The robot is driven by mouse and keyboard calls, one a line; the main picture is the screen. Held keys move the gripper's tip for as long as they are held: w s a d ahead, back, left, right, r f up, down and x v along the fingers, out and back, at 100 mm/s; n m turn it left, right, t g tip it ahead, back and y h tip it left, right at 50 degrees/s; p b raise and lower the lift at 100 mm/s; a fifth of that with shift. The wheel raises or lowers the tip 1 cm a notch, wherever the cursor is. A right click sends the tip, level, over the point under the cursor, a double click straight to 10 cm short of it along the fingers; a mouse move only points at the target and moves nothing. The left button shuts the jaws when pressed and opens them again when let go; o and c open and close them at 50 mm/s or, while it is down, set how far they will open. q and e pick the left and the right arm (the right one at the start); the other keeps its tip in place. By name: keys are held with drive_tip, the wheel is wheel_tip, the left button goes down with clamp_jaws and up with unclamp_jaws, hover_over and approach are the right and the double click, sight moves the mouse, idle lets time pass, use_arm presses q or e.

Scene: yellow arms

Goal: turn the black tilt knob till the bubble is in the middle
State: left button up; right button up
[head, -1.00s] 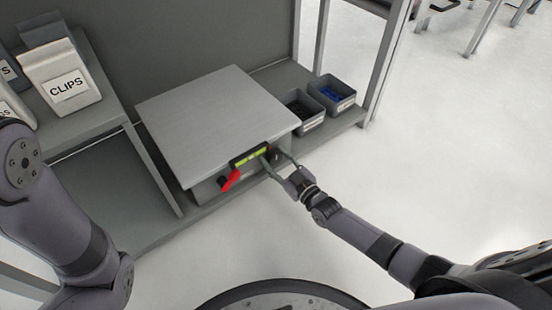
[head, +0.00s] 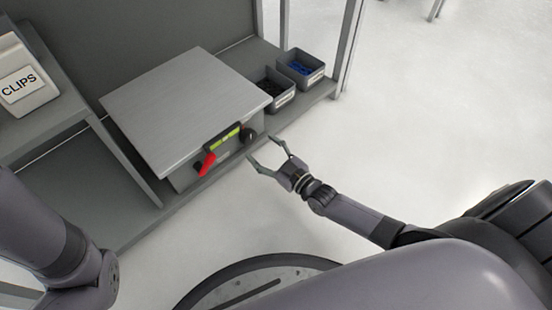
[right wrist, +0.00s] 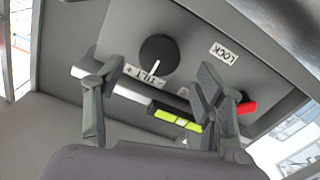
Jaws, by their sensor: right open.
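The black tilt knob (head: 249,134) is on the front of the box with the metal plate (head: 180,100). In the right wrist view the knob (right wrist: 159,50) has a white pointer line and a TILT label below it. The yellow-green level vial (head: 224,138) sits on the plate's front edge and also shows in the right wrist view (right wrist: 172,117); I cannot make out where its bubble is. The red lever (head: 206,164) is left of the vial. My right gripper (head: 261,150) is open and empty, in front of the knob and apart from it. My left gripper is out of view.
Two grey bins (head: 301,68) stand on the shelf right of the box, one with blue parts. A CLIPS box (head: 22,82) is on the raised shelf at left. A LOCK label (right wrist: 223,53) is on the box front. Floor right of the shelf is clear.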

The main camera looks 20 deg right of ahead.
drive_tip(key=v, duration=0.6)
drive_tip(key=shift+r, duration=0.15)
